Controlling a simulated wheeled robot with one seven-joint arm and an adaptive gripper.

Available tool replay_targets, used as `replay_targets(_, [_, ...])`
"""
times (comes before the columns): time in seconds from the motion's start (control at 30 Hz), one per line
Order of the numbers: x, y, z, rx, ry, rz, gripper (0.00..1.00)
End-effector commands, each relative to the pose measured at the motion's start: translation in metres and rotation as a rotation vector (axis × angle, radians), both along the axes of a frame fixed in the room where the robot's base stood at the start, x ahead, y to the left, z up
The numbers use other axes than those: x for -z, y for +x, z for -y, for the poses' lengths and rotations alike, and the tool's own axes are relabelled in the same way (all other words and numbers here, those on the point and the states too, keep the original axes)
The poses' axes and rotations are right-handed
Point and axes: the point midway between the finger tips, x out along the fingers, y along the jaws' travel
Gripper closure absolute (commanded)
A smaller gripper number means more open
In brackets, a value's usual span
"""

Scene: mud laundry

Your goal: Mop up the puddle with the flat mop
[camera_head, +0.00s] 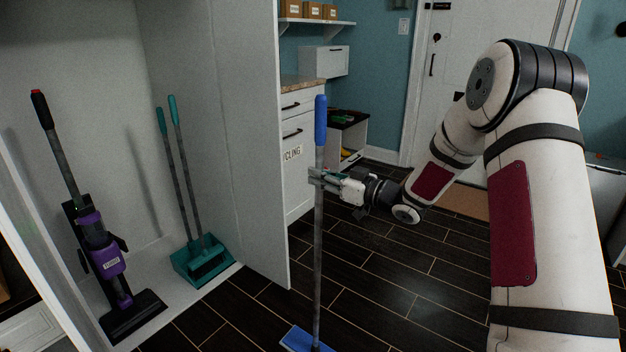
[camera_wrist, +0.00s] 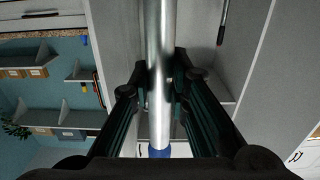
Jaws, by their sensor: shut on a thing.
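The flat mop stands nearly upright in the head view, with a blue grip on top, a grey pole (camera_head: 318,240) and a blue flat head (camera_head: 300,341) at the bottom edge of the picture. My gripper (camera_head: 318,178) is shut on the pole a little below the blue grip. In the wrist view the fingers (camera_wrist: 160,90) close around the silver pole (camera_wrist: 160,40), and the blue grip (camera_wrist: 159,153) shows at the lower edge. The mop head is partly cut off, so I cannot tell whether it touches the floor. I make out no clear puddle; a faint sheen shows on the floor.
An open white closet left of the mop holds a purple stick vacuum (camera_head: 100,250) and a teal broom and dustpan set (camera_head: 203,262). Its side panel (camera_head: 225,130) stands close to the mop. White drawers (camera_head: 298,150) stand behind. Dark tiled floor (camera_head: 400,285) is open at right.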

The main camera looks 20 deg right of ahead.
Motion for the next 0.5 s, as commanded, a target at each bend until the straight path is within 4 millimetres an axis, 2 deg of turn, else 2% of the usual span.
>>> replay_targets(0.23, [-0.001,0.009,0.011,0.000,0.000,0.002,1.00])
replay_targets(0.5, [0.002,0.031,0.039,0.001,-0.002,0.001,1.00])
